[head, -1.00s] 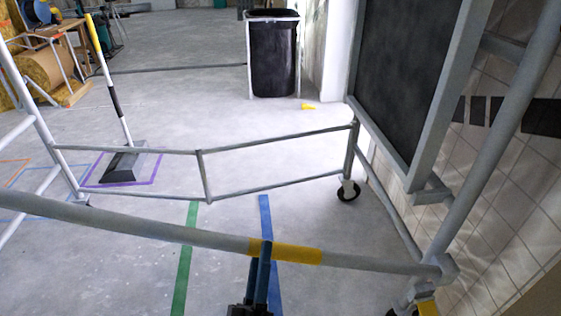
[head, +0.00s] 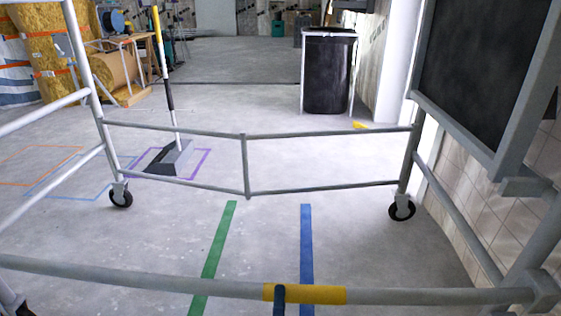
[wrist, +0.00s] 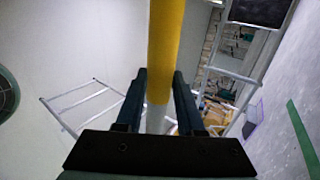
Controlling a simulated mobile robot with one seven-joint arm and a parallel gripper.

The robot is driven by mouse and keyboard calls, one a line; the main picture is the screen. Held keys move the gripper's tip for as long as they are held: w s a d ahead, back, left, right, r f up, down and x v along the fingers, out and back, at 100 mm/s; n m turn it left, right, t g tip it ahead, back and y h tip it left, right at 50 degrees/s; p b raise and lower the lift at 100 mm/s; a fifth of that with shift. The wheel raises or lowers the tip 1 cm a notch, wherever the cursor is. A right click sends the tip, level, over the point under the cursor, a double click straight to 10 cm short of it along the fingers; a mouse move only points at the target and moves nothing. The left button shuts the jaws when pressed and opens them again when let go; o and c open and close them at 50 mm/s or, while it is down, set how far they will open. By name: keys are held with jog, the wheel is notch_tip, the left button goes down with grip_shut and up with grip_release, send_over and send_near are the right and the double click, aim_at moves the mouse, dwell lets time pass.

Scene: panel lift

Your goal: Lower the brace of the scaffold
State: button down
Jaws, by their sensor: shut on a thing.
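The brace (head: 420,296) is a grey bar with a yellow band (head: 325,295), crossing the near side of the scaffold (head: 90,85). Its right end meets a coupling on the right upright; it runs out of the head view at the left. My gripper (head: 280,292) is at the bottom of the head view, on the yellow band. In the wrist view, my gripper's two dark fingers (wrist: 160,82) stand on either side of the yellow part of the bar (wrist: 165,45), shut on it. The brace's left end is hidden.
Far rails (head: 330,188) join the scaffold's wheeled legs. A dark panel (head: 475,70) hangs at the right beside a tiled wall. A black bin (head: 329,75) and a yellow-handled tool (head: 170,115) stand beyond. Green tape (head: 217,245) and blue tape (head: 307,250) mark clear floor.

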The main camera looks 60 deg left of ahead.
jog(key=shift+d+f, duration=0.1)
jog(key=shift+f, duration=0.5)
jog(key=c, duration=0.7)
grip_release()
jog(key=shift+o, duration=0.9)
jog(key=shift+r, duration=0.1)
jog(key=p+v, duration=0.2)
jog(key=v, duration=1.1)
jog(key=shift+p, duration=0.3)
jog(key=shift+r, duration=0.1)
